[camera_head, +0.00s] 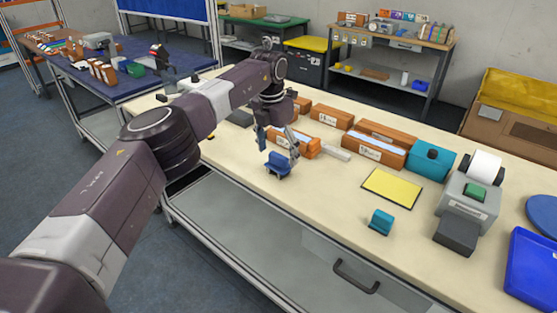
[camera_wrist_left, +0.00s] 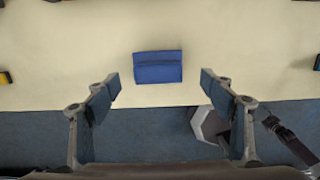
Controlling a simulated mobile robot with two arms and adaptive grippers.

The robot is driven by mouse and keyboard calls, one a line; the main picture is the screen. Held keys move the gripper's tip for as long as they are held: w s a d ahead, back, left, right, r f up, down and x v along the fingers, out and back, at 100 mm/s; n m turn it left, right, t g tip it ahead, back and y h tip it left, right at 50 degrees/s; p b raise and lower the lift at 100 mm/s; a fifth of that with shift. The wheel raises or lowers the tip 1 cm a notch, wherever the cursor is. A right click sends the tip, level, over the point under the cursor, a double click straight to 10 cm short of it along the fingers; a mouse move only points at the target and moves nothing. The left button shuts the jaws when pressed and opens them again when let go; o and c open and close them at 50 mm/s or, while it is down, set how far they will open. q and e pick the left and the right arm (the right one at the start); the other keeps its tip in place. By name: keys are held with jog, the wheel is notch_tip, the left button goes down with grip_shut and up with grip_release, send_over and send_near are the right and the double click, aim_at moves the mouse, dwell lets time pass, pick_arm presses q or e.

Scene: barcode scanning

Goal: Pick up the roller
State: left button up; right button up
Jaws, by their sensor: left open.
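My left gripper (camera_head: 278,150) is open over the near edge of the cream table; its two fingers also show in the left wrist view (camera_wrist_left: 160,88). A small blue block-like object (camera_head: 278,168) sits on the table just below the fingertips. In the left wrist view the blue object (camera_wrist_left: 158,67) lies centred between the fingers, a little beyond their tips, and nothing is gripped. It is the closest thing to the gripper, but I cannot tell from its shape whether it is the roller. My right gripper is not in view.
Orange-brown boxes (camera_head: 381,143) line the table's back. A yellow mat (camera_head: 391,188), a small teal object (camera_head: 381,221), a teal box (camera_head: 430,160), a grey label printer (camera_head: 467,200) and a blue tray (camera_head: 532,272) are to the right. The table between gripper and mat is clear.

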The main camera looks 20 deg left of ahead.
pick_arm(q)
jog(key=f, duration=0.2)
jog(key=shift+w+f, duration=0.35)
jog(key=shift+w, duration=0.05)
jog(key=shift+w+f, duration=0.1)
jog(key=shift+f, duration=0.45)
jog(key=c, duration=1.4)
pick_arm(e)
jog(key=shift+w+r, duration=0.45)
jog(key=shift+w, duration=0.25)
pick_arm(q)
jog(key=shift+o, duration=0.2)
jog(key=shift+r, duration=0.1)
jog(key=shift+r, duration=0.45)
notch_tip(320, 180, up, 11)
notch_tip(320, 180, up, 7)
jog(key=p, duration=0.6)
send_over(278, 156)
jog(key=shift+w+r+p, duration=0.15)
jog(key=shift+r+p, duration=0.35)
jog(key=shift+p, duration=0.2)
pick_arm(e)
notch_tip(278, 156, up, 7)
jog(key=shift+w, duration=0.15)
